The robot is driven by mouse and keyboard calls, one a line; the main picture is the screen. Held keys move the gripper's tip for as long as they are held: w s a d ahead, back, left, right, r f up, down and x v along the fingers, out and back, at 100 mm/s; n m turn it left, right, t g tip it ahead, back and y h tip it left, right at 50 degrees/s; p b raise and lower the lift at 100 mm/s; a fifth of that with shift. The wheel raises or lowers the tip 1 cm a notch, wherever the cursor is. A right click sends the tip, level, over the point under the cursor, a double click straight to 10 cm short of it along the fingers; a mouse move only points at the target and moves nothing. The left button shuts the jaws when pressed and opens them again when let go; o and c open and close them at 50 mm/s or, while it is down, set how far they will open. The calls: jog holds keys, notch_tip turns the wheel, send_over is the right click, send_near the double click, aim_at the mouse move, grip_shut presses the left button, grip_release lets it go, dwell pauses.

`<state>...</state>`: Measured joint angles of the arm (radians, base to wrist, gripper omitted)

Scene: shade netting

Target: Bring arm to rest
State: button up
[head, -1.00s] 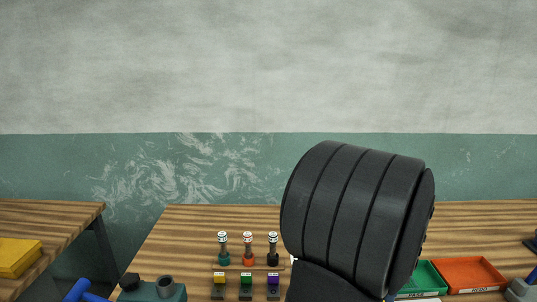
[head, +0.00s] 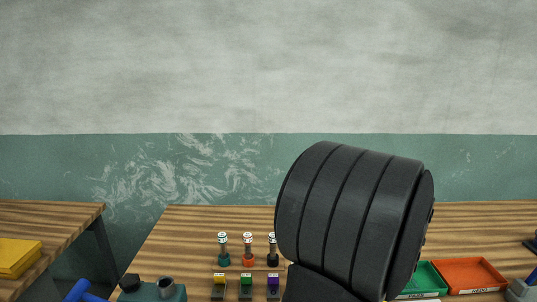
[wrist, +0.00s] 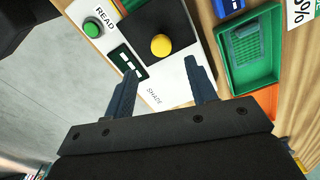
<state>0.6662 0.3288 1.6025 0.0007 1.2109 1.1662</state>
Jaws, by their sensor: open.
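My gripper (wrist: 160,68) shows in the wrist view with its two dark fingers spread apart and nothing between them. Beyond the fingers is a white panel (wrist: 170,92) marked READ and SHADE. It carries a green button (wrist: 92,29) and a black square with a yellow knob (wrist: 161,45). I cannot tell how far the fingertips are from the panel. In the head view a large black link of my arm stands at right of centre, and the gripper is hidden or out of view.
A green tray (head: 425,275) and an orange tray (head: 470,274) lie on the wooden bench (head: 185,235) at the right. Three small stoppered items, including a red one (head: 248,254), stand behind coloured blocks. A teal device (head: 150,293) sits at lower left. A yellow box (head: 18,257) rests on another table.

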notch_tip(320, 180, down, 9)
jog(key=shift+r, duration=0.15)
jog(key=d, duration=1.2)
jog(key=shift+d+r, duration=0.2)
notch_tip(320, 180, up, 15)
jog(key=n, duration=0.3)
jog(key=shift+a, duration=0.45)
